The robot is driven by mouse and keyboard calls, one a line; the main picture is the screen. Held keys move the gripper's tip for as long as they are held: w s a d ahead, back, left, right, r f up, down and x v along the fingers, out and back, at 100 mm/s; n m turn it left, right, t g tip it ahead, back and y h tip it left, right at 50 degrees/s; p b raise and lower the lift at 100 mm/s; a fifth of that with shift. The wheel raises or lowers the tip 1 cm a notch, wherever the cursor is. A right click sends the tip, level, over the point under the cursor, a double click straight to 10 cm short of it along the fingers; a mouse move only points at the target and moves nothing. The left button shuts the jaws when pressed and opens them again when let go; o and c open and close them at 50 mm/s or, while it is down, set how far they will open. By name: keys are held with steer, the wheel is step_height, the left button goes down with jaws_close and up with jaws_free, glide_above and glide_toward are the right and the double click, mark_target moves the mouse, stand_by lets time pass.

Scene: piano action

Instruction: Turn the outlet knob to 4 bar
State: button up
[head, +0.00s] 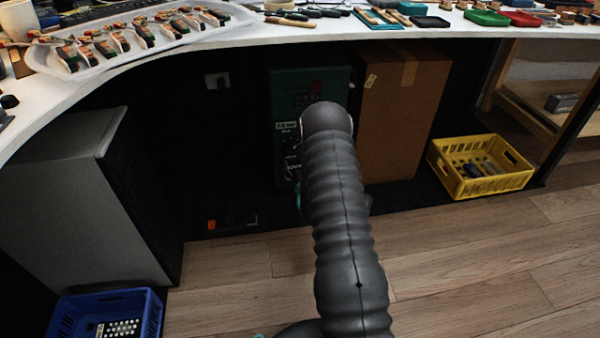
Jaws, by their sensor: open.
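A dark green unit (284,88) stands under the bench, against the dark back wall. It has a dark display window (306,97) with reddish marks near its top and a small white label (286,126) on its left side, too small to read surely. Pale marks and small round fittings (292,165) show below the label. I cannot tell which of them is the outlet knob or where it points. My dark ribbed arm reaches up in front of the unit and covers its lower right part. My gripper is not visible; the arm hides that area.
A cardboard box (405,115) stands close on the unit's right. A yellow crate (482,167) is further right. A grey cabinet (80,200) and blue crate (105,312) are at left. The white bench top (250,36) overhangs the unit. Wooden floor in front is mostly clear.

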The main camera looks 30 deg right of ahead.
steer(key=v, duration=0.5)
steer(key=shift+s+a, duration=0.1)
steer(key=shift+s, duration=0.2)
steer(key=shift+f, duration=0.1)
